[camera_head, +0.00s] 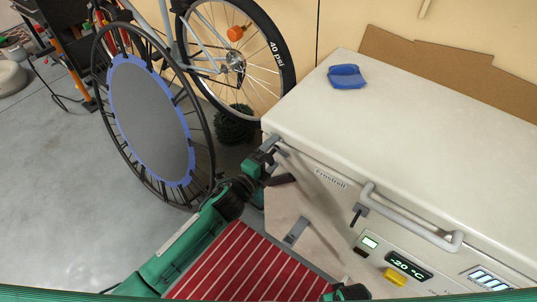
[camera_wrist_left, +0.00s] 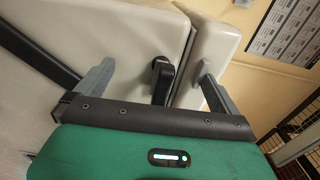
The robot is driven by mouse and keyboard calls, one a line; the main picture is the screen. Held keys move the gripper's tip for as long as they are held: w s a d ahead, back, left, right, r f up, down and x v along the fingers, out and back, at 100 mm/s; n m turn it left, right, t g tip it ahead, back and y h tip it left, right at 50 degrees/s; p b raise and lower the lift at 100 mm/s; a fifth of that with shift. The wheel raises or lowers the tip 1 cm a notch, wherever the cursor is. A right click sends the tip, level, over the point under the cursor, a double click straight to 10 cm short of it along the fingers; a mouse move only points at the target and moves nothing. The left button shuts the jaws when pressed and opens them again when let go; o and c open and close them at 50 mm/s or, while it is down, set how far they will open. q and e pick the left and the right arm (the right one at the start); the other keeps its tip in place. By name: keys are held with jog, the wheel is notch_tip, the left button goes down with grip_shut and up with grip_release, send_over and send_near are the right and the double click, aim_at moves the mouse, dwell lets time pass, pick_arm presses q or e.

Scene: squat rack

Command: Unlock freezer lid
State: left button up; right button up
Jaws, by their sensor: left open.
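The white chest freezer (camera_head: 315,215) stands at the right with its lid (camera_head: 420,110) closed. A black key-like lever (camera_head: 358,212) sits on its front beside the grey lid handle (camera_head: 415,217). I cannot tell whether this is the same lever. My right gripper is not visible.
A blue cloth-like item (camera_head: 346,77) lies on the lid. The front has a -20 °C display (camera_head: 408,265) and a yellow piece (camera_head: 394,277). A bicycle (camera_head: 235,60) and a round trampoline (camera_head: 150,120) stand left of the freezer.

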pick_arm(q)
jog(key=p+v, duration=0.1)
jog(key=v, duration=0.6)
jog(key=shift+p, duration=0.35)
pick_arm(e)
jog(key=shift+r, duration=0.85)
